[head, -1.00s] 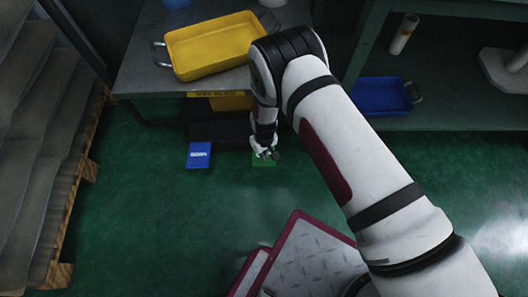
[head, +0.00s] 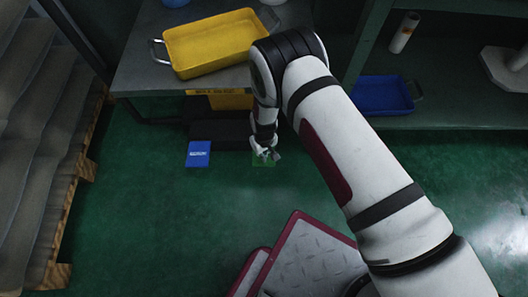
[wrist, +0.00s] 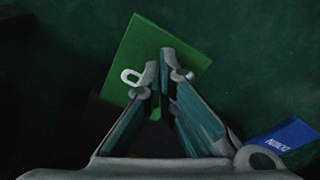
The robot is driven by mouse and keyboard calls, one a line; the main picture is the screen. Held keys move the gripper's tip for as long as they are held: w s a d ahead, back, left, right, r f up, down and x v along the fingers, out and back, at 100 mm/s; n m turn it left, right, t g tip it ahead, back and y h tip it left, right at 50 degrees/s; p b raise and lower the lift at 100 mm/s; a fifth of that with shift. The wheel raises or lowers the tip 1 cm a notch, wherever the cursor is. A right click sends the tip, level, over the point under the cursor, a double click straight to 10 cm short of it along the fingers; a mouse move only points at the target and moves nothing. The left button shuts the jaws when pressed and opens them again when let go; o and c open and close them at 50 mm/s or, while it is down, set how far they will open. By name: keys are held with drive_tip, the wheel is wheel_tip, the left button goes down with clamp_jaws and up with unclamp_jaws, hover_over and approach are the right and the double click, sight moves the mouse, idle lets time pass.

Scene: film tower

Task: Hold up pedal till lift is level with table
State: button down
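The green pedal (head: 263,162) is a flat square on the floor by a dark base under the grey lift platform; it also shows in the wrist view (wrist: 137,60). My gripper (wrist: 161,65) is over it, its fingertips close together with only a narrow gap between them. I cannot tell whether the tips touch the pedal. A blue pedal marked DOWN (head: 198,154) lies to the left. The lift platform (head: 140,72) carries a yellow tray (head: 213,42). A grey table (head: 440,115) stands to the right; my arm hides part of the space between them.
A blue tray (head: 383,95) and a white roll (head: 403,33) are on the right-hand table and its shelf. A stack of grey sheets on a wooden pallet (head: 85,165) stands at the left. The green floor in the middle left is clear.

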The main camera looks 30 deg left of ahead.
drive_tip(key=shift+f+b, duration=1)
drive_tip(key=shift+f, duration=0.45)
drive_tip(key=shift+r, duration=0.1)
idle(4.0)
wheel_tip(320, 180, up, 6)
drive_tip(key=p, duration=0.4)
idle(0.9)
